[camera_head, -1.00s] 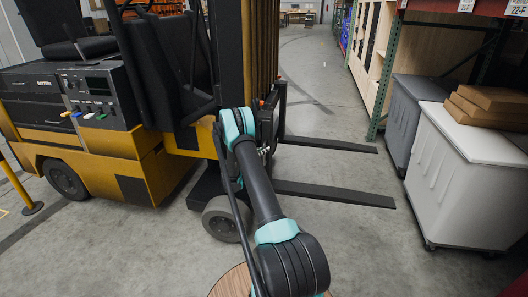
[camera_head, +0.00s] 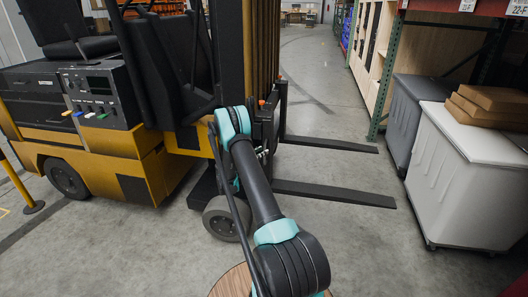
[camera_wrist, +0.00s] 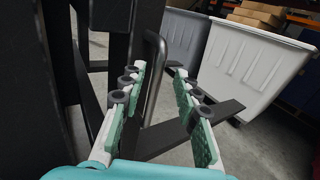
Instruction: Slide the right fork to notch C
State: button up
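Two black forks extend right from the forklift's carriage in the head view, a nearer fork (camera_head: 335,193) and a farther fork (camera_head: 330,145). The nearer one also shows in the wrist view (camera_wrist: 208,122), partly behind the right finger. My gripper (camera_wrist: 161,75) is open, its green pads apart. An upright grey bar-like handle (camera_wrist: 154,75) shows between the fingers, nearer the left one; I cannot tell whether they touch. In the head view my arm hides most of the gripper beside the carriage. No notch letters are legible.
The yellow and black forklift (camera_head: 130,165) fills the left. A pale grey tote (camera_head: 465,185) with brown boxes (camera_head: 490,105) on top and a darker grey tote (camera_head: 408,120) stand right of the fork tips. The floor between forks and totes is clear.

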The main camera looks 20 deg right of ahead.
jog(key=v, duration=0.9)
jog(key=shift+a, duration=0.1)
